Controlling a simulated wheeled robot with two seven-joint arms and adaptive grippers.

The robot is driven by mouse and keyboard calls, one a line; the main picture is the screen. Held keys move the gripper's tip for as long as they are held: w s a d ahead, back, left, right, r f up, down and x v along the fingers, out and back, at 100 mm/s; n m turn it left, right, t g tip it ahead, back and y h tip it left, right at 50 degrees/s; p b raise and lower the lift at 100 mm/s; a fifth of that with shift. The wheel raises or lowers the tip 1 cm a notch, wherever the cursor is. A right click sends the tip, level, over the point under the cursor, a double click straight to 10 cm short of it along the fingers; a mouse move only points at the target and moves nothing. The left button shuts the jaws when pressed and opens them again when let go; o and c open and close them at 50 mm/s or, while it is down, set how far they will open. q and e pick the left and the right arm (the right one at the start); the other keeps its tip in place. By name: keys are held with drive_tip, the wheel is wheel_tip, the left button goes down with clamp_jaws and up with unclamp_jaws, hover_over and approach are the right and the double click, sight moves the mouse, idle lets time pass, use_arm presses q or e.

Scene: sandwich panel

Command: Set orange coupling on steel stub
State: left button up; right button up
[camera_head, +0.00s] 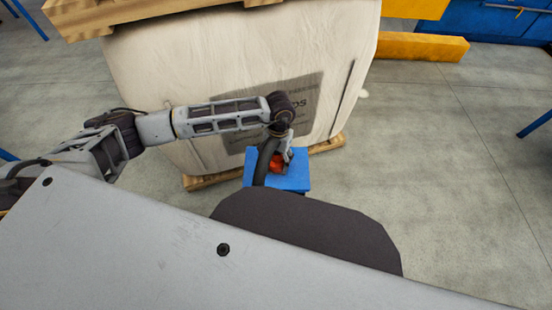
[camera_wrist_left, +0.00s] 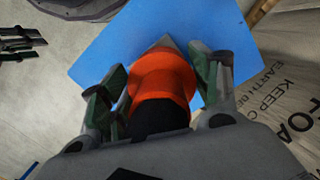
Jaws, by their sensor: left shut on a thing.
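My left gripper (camera_head: 285,163) is shut on the orange coupling (camera_head: 277,165), over a blue surface (camera_head: 294,183). In the left wrist view the gripper (camera_wrist_left: 160,85) has a finger on each side of the orange coupling (camera_wrist_left: 162,75). A black hose-like part (camera_wrist_left: 160,117) joins the coupling's near end. A small grey tip (camera_wrist_left: 165,42) shows just past its far end and may be the steel stub. The coupling hides the rest, so I cannot tell whether they touch.
A big pale sack (camera_head: 225,70) on a wooden pallet (camera_head: 325,145) stands close behind the blue surface. A yellow beam (camera_head: 425,47) lies at the back right. The concrete floor (camera_head: 440,160) to the right is free.

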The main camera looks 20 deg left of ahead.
use_arm(q)
drive_tip(key=shift+f+b, duration=0.45)
idle(0.6)
drive_tip(key=o, duration=1.2)
drive_tip(key=shift+r, duration=0.1)
drive_tip(key=shift+w+r, duration=0.25)
drive_tip(key=shift+r, duration=1.7)
drive_tip(key=shift+w+r, duration=0.25)
drive_tip(key=shift+r, duration=1.7)
drive_tip(key=shift+w+r, duration=0.25)
drive_tip(key=shift+r, duration=1.7)
drive_tip(key=shift+d, duration=0.15)
